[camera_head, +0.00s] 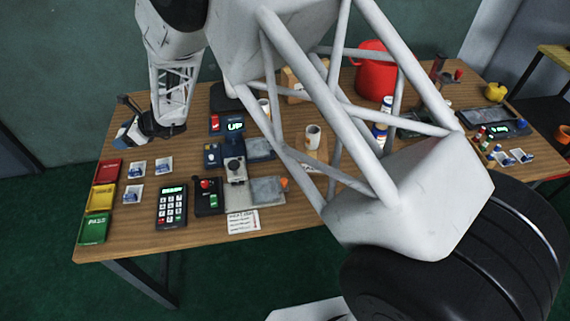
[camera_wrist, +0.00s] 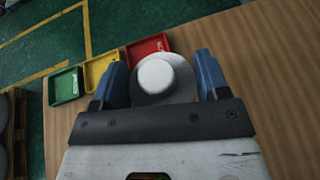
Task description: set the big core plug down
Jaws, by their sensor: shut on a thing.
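My gripper (camera_head: 128,134) is over the far left part of the wooden table, with its blue fingers pointing left. In the wrist view my gripper (camera_wrist: 160,80) is shut on the big core plug, a pale round piece (camera_wrist: 155,75) with a wider grey flange, which sits between the two blue fingers. In the head view the plug is mostly hidden by the fingers. I cannot tell whether the plug touches the table.
Near the plug are a red tray (camera_head: 107,171), a yellow tray (camera_head: 100,197) and a green tray (camera_head: 94,229) along the left edge. Small white-blue packets (camera_head: 138,168), a keypad (camera_head: 171,205) and a switch box (camera_head: 208,197) stand to their right. Bare wood lies around my gripper.

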